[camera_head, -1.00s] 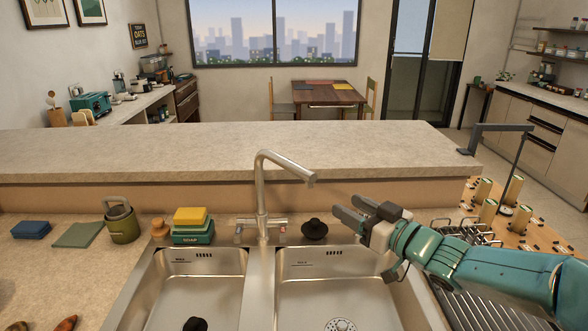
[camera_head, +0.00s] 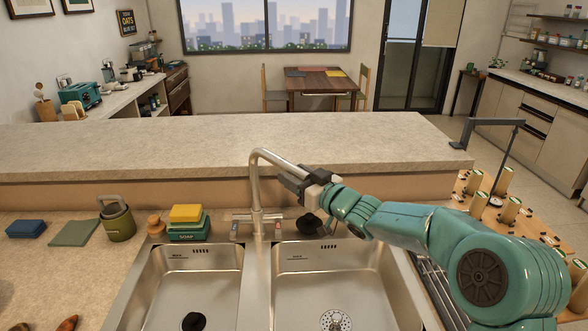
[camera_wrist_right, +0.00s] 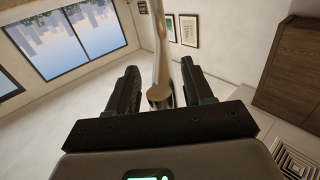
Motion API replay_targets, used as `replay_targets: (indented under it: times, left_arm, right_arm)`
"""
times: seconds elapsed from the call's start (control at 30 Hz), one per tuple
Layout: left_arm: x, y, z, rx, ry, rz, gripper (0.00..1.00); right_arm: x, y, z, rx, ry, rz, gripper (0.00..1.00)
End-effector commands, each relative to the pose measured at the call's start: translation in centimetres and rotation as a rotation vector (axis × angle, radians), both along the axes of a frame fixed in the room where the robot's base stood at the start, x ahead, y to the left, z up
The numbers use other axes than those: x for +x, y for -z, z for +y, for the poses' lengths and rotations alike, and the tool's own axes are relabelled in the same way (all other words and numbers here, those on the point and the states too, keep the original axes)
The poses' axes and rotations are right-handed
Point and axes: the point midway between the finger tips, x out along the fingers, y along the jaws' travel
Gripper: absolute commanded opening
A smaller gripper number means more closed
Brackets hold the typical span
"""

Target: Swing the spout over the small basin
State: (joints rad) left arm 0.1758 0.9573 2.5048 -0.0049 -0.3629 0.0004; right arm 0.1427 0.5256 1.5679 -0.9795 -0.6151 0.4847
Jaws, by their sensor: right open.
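The steel faucet's spout (camera_head: 262,165) rises between the two basins and bends to the right, its end over the right, larger basin (camera_head: 320,285). The small basin (camera_head: 195,285) is on the left. My right gripper (camera_head: 288,178) is at the spout's outer end, which it partly hides. In the right wrist view my open gripper (camera_wrist_right: 160,85) has the spout (camera_wrist_right: 159,50) between its two dark fingers; I cannot tell whether either finger touches it. My left gripper is not in view.
A yellow sponge (camera_head: 186,213) on a green soap box (camera_head: 188,230) and a green canister (camera_head: 117,220) stand left of the faucet. A black stopper (camera_head: 193,321) lies in the small basin. A raised counter ledge (camera_head: 200,145) runs behind the sink.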

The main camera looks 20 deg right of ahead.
Motion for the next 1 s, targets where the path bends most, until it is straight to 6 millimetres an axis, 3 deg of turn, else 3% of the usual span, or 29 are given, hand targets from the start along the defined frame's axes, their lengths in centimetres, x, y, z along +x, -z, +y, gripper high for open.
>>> replay_targets:
  times: [0.37, 0.4, 0.53, 0.57, 1.0]
  left_arm:
    - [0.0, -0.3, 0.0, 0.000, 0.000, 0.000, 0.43]
    - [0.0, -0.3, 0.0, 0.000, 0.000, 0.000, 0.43]
    - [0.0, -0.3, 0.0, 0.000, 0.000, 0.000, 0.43]
    - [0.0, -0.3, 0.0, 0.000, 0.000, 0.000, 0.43]
    - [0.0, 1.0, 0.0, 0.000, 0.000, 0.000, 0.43]
  right_arm:
    - [1.1, 0.0, 0.3, 0.000, 0.000, -0.001, 0.51]
    - [1.1, 0.0, 0.3, 0.000, 0.000, -0.001, 0.48]
    - [1.0, 0.0, 0.3, 0.000, 0.000, -0.001, 0.06]
    - [1.0, 0.0, 0.3, 0.000, 0.000, -0.001, 0.00]
    - [1.1, 0.1, 0.2, -0.002, 0.026, -0.007, 0.00]
